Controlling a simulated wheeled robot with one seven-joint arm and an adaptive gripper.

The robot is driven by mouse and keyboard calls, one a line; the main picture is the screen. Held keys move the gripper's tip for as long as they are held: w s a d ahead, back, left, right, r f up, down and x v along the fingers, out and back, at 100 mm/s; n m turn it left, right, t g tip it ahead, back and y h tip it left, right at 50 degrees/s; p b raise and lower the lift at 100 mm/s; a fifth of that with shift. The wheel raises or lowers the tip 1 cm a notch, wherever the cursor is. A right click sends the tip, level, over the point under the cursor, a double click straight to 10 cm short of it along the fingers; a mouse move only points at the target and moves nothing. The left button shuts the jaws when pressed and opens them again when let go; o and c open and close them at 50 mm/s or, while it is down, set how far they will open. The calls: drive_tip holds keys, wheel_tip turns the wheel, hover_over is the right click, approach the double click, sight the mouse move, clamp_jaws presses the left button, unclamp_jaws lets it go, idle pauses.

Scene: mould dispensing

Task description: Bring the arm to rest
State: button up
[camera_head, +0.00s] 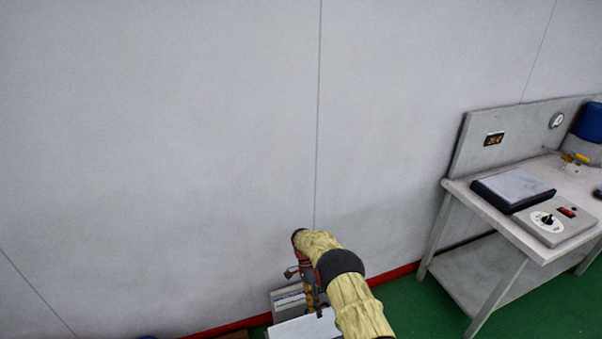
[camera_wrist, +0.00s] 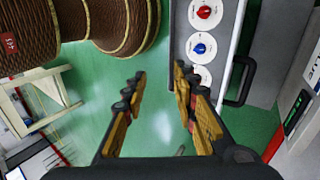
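My gripper (camera_wrist: 158,85) shows in the wrist view with its two yellow-and-black fingers spread apart. Nothing is between them; green floor shows in the gap. In the head view my arm, in a yellow sleeve, comes up from the bottom edge and bends left and down in front of the wall. The gripper end hangs below the bend, over a pale flat surface, and its fingers are hard to make out there.
A metal bench (camera_head: 456,186) with a black-edged plate (camera_head: 514,187) and a knobbed box (camera_head: 553,221) stands right. The wrist view shows a panel with red and blue knobs (camera_wrist: 201,48), brown wound drums (camera_wrist: 125,28) and a pale wooden frame (camera_wrist: 22,112). The wall is close behind my arm.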

drive_tip(key=s+f+n, duration=0.1)
drive_tip(key=s+n, duration=0.4)
drive_tip(key=n, duration=0.2)
drive_tip(key=s+d+r+n+t+y, duration=0.1)
drive_tip(key=s+d+r+n, duration=0.15)
drive_tip(key=r, duration=0.75)
drive_tip(key=s+d+r+n+t+b, duration=0.1)
drive_tip(key=s+d+r+n+t, duration=0.15)
drive_tip(key=r, duration=0.65)
drive_tip(key=s+d+r+n+y, duration=0.15)
drive_tip(key=s+r, duration=0.25)
drive_tip(key=r, duration=0.6)
drive_tip(key=s+d+r+t+b, duration=0.1)
drive_tip(key=s+d+r+t, duration=0.2)
drive_tip(key=s+r, duration=0.7)
drive_tip(key=s+d+r+t+b, duration=0.1)
drive_tip(key=s+d+r+t, duration=0.3)
drive_tip(key=s+r, duration=0.6)
drive_tip(key=shift+s+t, duration=0.35)
drive_tip(key=shift+t, duration=0.3)
